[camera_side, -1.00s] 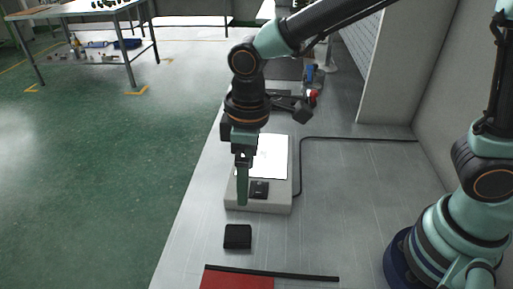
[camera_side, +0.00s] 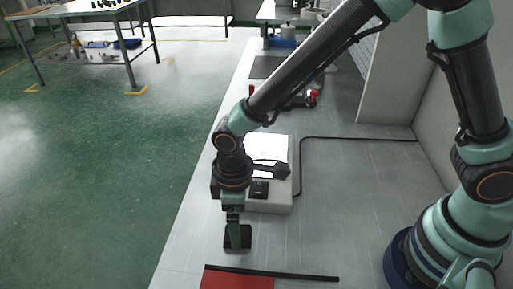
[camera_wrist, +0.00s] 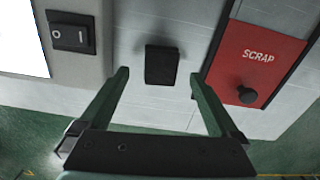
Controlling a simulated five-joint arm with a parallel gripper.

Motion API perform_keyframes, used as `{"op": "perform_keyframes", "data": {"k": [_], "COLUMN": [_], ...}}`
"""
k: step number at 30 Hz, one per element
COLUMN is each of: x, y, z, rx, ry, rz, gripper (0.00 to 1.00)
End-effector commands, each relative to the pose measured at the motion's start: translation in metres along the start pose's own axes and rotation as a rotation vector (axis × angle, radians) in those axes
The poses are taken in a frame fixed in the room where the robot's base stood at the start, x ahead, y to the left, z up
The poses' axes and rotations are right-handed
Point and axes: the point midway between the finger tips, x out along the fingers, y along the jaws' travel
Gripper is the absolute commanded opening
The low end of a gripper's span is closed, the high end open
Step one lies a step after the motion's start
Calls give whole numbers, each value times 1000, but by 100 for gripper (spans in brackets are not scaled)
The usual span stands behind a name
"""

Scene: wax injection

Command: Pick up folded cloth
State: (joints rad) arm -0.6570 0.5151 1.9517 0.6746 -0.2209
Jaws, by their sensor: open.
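The folded cloth is a small dark, nearly black square pad (camera_side: 246,241) lying on the pale bench in the side view, near the front. It also shows in the wrist view as a dark block (camera_wrist: 161,65), beyond and roughly between the fingertips. My gripper (camera_side: 237,246) points down at the cloth in the side view and covers part of it. In the wrist view my gripper (camera_wrist: 158,72) is open, its two green fingers wide apart with nothing between them. Whether the fingertips touch the bench cannot be told.
A grey box with a lit white panel (camera_side: 268,148) and a black rocker switch (camera_side: 259,189) stands behind the cloth. A red area marked SCRAP (camera_wrist: 258,58), with a black knob (camera_wrist: 247,95), lies on the other side.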

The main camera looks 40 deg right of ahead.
Motion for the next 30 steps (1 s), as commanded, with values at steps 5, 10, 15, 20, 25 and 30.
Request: {"op": "perform_keyframes", "data": {"k": [5, 10, 15, 20, 25, 30], "x": [24, 32, 32, 32, 32, 31], "y": [-1, 0, 0, 0, 0, 0], "z": [-2, -2, -3, -2, -2, -2], "rx": [0, 0, 0, 0, 0, 0], "ry": [-3, 0, 1, 0, 0, 0], "rz": [-1, 0, 0, 0, 0, 0], "gripper": [98, 98, 98, 48, 8, 8]}}
